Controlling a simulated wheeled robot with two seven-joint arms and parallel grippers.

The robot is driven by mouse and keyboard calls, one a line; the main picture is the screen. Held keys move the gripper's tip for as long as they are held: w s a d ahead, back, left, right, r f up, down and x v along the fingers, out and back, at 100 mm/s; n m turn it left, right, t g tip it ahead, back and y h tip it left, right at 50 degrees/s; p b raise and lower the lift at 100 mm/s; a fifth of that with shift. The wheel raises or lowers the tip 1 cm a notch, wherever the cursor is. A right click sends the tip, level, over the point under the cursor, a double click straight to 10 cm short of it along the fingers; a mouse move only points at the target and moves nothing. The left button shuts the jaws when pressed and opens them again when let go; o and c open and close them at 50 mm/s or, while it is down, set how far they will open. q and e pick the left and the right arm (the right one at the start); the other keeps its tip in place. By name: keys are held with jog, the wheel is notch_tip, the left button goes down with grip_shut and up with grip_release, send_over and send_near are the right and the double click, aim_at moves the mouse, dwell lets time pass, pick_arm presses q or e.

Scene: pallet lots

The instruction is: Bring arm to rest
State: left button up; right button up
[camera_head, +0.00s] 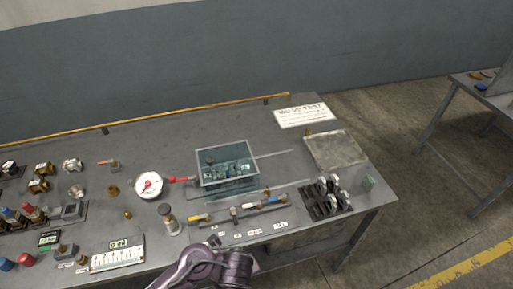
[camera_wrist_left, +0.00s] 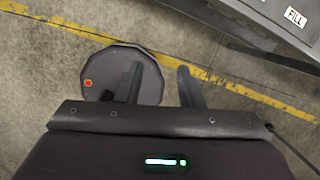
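My left gripper (camera_wrist_left: 159,70) shows in the left wrist view with its two fingers apart and nothing between them. It hangs over the concrete floor, clear of the table, whose edge is at the upper right of that view. In the head view a dark purple arm link of mine (camera_head: 214,268) shows at the bottom middle, by the front edge of the table; no gripper fingers can be made out there. My right gripper is in neither view.
The grey workbench (camera_head: 230,120) bears a clear teal box (camera_head: 226,165), a dial gauge (camera_head: 148,185), a sign (camera_head: 303,115), a grey square plate (camera_head: 335,150) and several fittings. A second table (camera_head: 465,88) stands at the right. Floor with a yellow line (camera_head: 475,262) lies between.

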pick_arm(q)
jog(key=s+a+f+n+g+h+b, duration=0.1)
jog(key=s+a+f+n+b, duration=0.3)
jog(key=f, duration=0.6)
jog(key=f+n+g+h+b, duration=0.1)
jog(key=f+n, duration=0.6)
jog(key=f, duration=0.3)
jog(key=s+a+f+n+g+h+b, duration=0.1)
jog(key=s+a+f+n+b, duration=0.3)
jog(key=f, duration=0.7)
jog(key=s+a+f+n+y+b, duration=0.1)
jog(key=s+a+f+n, duration=0.4)
jog(key=s+f+n, duration=0.1)
jog(key=s+a+f+n+t+y+b, duration=0.1)
jog(key=s+a+f+n, duration=0.3)
jog(key=s+f, duration=0.5)
jog(key=shift+s+a+f+n+b, duration=0.3)
jog(key=shift+a+f+n+b, duration=0.25)
jog(key=shift+n, duration=0.45)
jog(key=shift+d, duration=0.2)
